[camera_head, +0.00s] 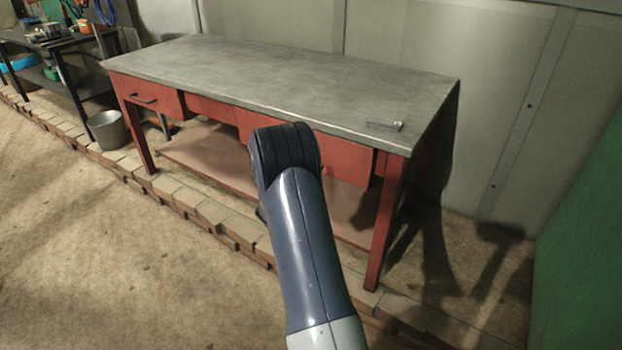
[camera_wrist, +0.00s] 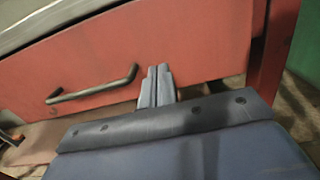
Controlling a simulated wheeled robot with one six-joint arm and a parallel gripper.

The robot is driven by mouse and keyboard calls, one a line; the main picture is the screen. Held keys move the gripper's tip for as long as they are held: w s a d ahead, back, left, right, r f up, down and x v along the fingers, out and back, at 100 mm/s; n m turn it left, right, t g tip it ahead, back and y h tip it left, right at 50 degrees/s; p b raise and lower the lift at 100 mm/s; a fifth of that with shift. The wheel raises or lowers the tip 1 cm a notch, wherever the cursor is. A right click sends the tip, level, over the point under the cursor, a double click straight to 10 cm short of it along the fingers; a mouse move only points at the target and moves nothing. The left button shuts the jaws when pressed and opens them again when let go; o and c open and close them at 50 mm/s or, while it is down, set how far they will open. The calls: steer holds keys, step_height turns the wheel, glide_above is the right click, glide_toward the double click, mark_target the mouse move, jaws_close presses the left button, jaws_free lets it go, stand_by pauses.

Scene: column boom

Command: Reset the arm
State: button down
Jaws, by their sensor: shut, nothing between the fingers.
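My arm reaches up in front of the red workbench in the head view, with its dark blue link (camera_head: 300,235) covering part of the bench front. My gripper is hidden behind the arm there. In the wrist view my gripper (camera_wrist: 157,72) has its two grey fingers together, with nothing between them. The fingers show against a red drawer front (camera_wrist: 110,60), just right of its dark bar handle (camera_wrist: 92,88). I cannot tell whether the fingertips touch the drawer front.
A green panel (camera_head: 582,270) stands at the right. Brick edging (camera_head: 215,215) runs along the floor; the left foreground floor is clear.

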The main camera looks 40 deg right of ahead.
steer(key=v, duration=0.8)
steer(key=shift+a, duration=0.4)
steer(key=shift+w+d, duration=0.1)
